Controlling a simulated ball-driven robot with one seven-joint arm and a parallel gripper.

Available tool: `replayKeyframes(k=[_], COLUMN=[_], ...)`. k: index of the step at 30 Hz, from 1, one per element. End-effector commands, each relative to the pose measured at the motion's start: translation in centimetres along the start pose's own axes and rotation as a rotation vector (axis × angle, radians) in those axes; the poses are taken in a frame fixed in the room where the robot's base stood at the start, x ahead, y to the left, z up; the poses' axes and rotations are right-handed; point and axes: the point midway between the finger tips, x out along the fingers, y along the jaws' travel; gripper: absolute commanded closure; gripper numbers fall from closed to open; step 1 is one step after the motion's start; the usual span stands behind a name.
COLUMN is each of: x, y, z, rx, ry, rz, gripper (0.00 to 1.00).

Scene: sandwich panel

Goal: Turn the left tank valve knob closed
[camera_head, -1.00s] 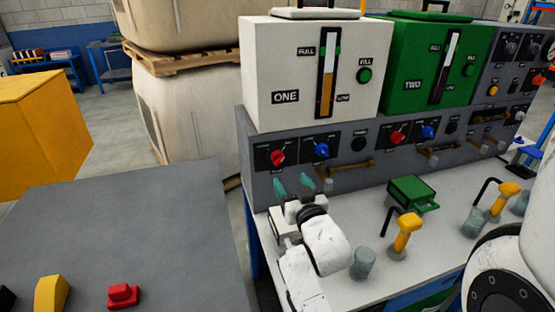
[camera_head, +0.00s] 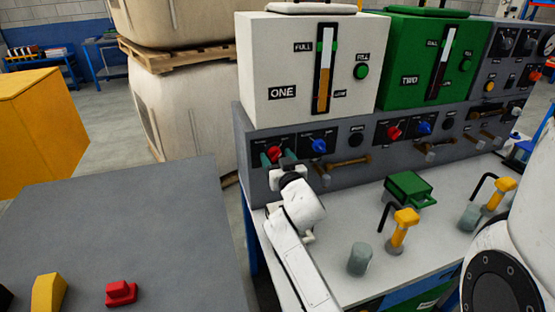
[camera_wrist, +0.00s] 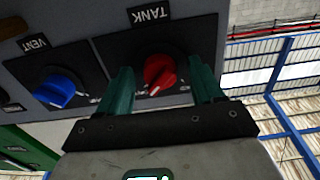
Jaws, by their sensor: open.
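The left tank valve knob (camera_head: 274,153) is red and sits on the grey panel below the white tank marked ONE (camera_head: 282,93). In the wrist view the red knob (camera_wrist: 159,72) is under a TANK label, with its white mark pointing down and slightly left. My gripper (camera_head: 277,158) is at this knob with green fingers. In the wrist view my gripper (camera_wrist: 163,88) is open, one finger on each side of the knob; gaps show between the fingers and the knob. Whether the fingers reach the knob's depth is hard to tell.
A blue vent knob (camera_head: 319,146) is just right of the red one; it also shows in the wrist view (camera_wrist: 54,91). A brass handle (camera_head: 348,162) sticks out further right. A green box (camera_head: 408,188) and yellow-topped tool (camera_head: 404,226) stand on the white bench.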

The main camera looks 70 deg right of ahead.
Motion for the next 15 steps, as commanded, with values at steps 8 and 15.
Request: replayKeyframes(k=[8,15], x=[-0.02,-0.03], y=[0.01,0.01], z=[0.00,0.00], rx=[0.000,0.000], ry=[0.000,0.000], rz=[0.000,0.000], gripper=[0.49,0.72])
